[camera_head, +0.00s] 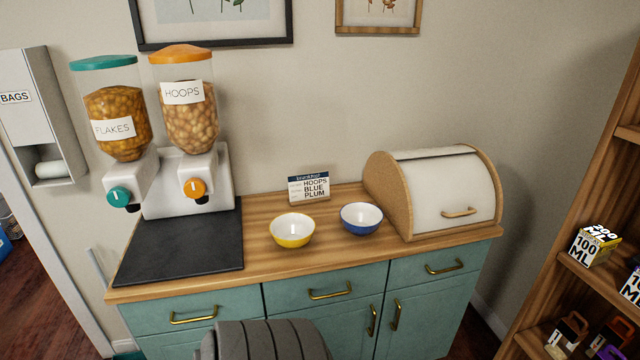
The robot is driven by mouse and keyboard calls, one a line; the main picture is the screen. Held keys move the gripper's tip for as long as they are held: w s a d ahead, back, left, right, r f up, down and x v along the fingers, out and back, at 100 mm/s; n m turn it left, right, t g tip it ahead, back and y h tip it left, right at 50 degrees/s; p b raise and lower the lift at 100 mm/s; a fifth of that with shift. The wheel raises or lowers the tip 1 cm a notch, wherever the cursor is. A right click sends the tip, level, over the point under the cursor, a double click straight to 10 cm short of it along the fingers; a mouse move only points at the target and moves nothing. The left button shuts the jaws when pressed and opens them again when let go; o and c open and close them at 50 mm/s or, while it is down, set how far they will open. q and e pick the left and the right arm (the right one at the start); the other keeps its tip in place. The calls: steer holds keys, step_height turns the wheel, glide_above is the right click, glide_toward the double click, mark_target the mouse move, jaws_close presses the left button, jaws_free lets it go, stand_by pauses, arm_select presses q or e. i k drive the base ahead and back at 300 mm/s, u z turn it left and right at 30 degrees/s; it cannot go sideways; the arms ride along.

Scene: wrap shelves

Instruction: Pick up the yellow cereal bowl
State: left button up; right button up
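The yellow cereal bowl (292,238) stands upright on the wooden top of the counter, yellow outside and white inside. It looks empty. A blue bowl (361,223), also white inside, stands just to its right, with a small gap between them. Neither of my grippers is in view, so I cannot see whether they are open or shut.
A dispenser with flakes (117,110) and hoops (189,120) stands left, behind a black mat (180,258). A small card (309,188) stands behind the bowls. A bread box (440,195) is to the right. The counter top (325,262) is clear in front of the bowls.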

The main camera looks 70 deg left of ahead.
mark_target(291, 231)
steer(key=u, duration=0.4)
steer(key=i, duration=0.8)
steer(key=u, duration=0.8)
